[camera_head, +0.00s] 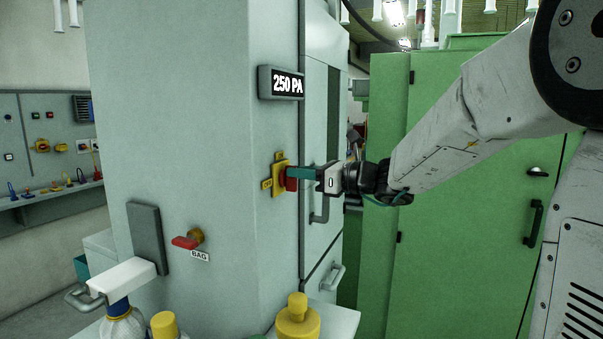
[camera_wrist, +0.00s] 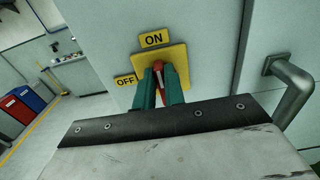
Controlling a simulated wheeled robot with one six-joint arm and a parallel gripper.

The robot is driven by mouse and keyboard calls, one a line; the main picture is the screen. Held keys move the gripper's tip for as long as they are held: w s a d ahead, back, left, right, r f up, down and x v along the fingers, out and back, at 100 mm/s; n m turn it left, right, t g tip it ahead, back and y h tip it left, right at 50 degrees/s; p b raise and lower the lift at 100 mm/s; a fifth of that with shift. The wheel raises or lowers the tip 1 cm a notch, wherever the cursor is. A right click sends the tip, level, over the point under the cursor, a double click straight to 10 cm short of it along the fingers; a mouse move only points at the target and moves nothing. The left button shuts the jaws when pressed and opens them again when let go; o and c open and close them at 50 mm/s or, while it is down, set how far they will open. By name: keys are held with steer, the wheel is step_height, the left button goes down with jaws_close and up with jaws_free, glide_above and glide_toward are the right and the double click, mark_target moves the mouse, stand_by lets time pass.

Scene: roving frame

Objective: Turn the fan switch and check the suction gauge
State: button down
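The fan switch (camera_head: 278,180) is a red handle on a yellow plate on the grey cabinet's side. In the wrist view the red handle (camera_wrist: 158,67) points up toward the ON label (camera_wrist: 153,40), with the OFF label (camera_wrist: 125,80) to its left. My gripper (camera_head: 297,173) has its teal fingers on both sides of the handle, close against it. In the wrist view my gripper (camera_wrist: 161,84) appears shut on the handle, whose lower part is hidden by the fingers. The suction gauge (camera_head: 281,83), a dark display above the switch, reads 250 PA.
A red lever (camera_head: 185,242) marked BAG sits lower left on the cabinet (camera_head: 200,130). Metal door handles (camera_head: 320,208) stick out just right of the switch. Yellow-capped bottles (camera_head: 297,318) stand below. A green cabinet (camera_head: 450,210) stands behind my arm.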

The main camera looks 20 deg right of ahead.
steer(key=shift+n, duration=0.3)
steer(key=n, duration=0.6)
steer(key=s+a+n, duration=0.1)
steer(key=n, duration=0.1)
steer(key=shift+f+n, duration=0.35)
steer(key=shift+n, duration=0.05)
steer(key=n, duration=0.4)
steer(key=shift+s+a+f, duration=0.1)
steer(key=shift+s+f, duration=0.05)
steer(key=shift+f, duration=0.2)
steer(key=shift+f+n, duration=0.15)
steer(key=shift+n, duration=0.95)
steer(key=shift+f+n, duration=0.15)
steer(key=shift+n, duration=0.95)
steer(key=c, duration=1.5)
jaws_free()
steer(key=shift+s, duration=0.1)
